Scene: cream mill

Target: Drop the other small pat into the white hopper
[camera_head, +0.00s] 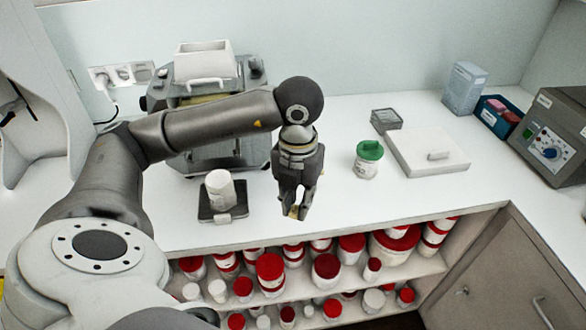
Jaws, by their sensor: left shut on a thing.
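The white hopper (203,64) sits on top of the grey metal mill (195,157) at the back left, behind my left arm. My left gripper (297,211) points down in front of the mill and to its right, near the counter's front edge. It is shut on a small yellowish pat (293,213), which shows only partly between the fingertips. The hopper is to the upper left of the gripper, well apart from it. The hopper's inside is mostly hidden. My right gripper is not in view.
A white jar (219,187) stands on a small dark scale (222,213) left of the gripper. A green-lidded jar (367,160), a flat white box (427,152) and a grey control unit (553,137) are to the right. Red-lidded jars (270,269) fill the shelves below.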

